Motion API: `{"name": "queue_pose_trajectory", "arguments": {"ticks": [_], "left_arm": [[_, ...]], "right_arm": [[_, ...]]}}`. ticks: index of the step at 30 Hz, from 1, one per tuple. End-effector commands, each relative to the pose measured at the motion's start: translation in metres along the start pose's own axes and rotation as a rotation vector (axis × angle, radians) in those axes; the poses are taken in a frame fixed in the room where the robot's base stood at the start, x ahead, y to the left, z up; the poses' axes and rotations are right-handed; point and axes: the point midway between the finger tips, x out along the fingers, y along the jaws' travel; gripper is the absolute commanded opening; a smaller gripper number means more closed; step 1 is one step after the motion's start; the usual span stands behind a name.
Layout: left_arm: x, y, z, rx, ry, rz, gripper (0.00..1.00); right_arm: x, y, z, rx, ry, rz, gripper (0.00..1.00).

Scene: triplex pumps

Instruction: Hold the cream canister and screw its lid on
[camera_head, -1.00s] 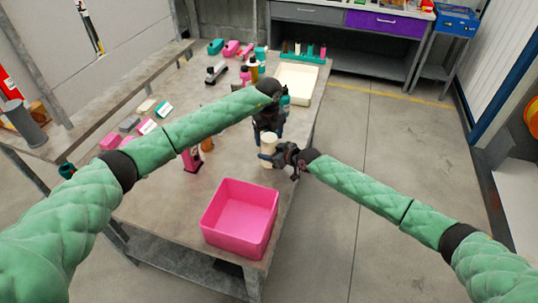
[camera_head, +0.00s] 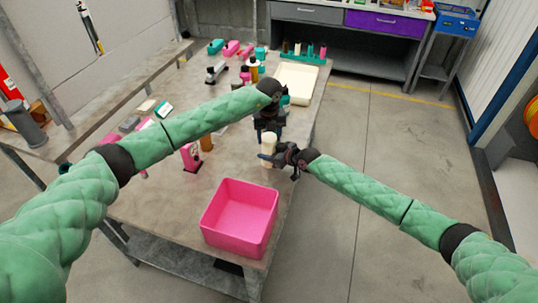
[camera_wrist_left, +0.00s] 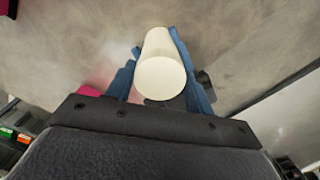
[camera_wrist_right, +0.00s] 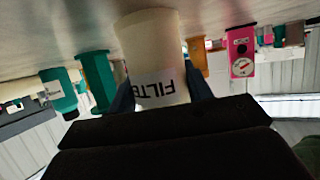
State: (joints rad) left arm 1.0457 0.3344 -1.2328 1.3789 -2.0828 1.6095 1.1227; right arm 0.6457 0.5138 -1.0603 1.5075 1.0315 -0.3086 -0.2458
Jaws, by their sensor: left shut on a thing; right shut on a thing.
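The cream canister (camera_head: 268,148) stands upright near the table's right edge. My right gripper (camera_head: 268,158) is shut on its body from the side; the right wrist view shows the body (camera_wrist_right: 158,50) with a white label between the fingers. My left gripper (camera_head: 268,134) points down over the canister's top and is shut on the lid. The left wrist view shows the cream round lid end (camera_wrist_left: 160,78) between the blue fingers. The lid looks in line with the canister; the seam between them cannot be made out.
An open pink bin (camera_head: 240,212) stands at the table's near end. A cream tray (camera_head: 297,82) and a teal rack (camera_head: 300,57) are toward the back. Bottles and a pink device (camera_head: 190,157) stand left of the canister. Bare tabletop (camera_head: 165,200) lies left of the bin.

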Motion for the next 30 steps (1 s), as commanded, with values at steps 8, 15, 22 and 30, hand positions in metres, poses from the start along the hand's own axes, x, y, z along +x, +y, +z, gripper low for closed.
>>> {"name": "queue_pose_trajectory", "arguments": {"ticks": [8, 15, 22, 30], "left_arm": [[0.000, 0.000, 0.000, -0.001, 0.000, 0.000, 0.62], [0.000, 0.000, 0.000, -0.002, 0.000, 0.000, 0.74], [-0.006, 0.000, 0.000, -0.002, -0.001, 0.000, 0.74], [-0.036, 0.000, 0.001, -0.003, -0.002, 0.000, 0.74]], "right_arm": [[0.000, 0.000, 0.000, 0.000, 0.000, 0.000, 0.00], [0.000, 0.000, 0.000, 0.000, 0.000, 0.000, 0.00], [0.000, 0.000, 0.000, 0.000, 0.000, 0.000, 0.00], [0.000, 0.000, 0.000, 0.000, 0.000, 0.000, 0.00]]}}
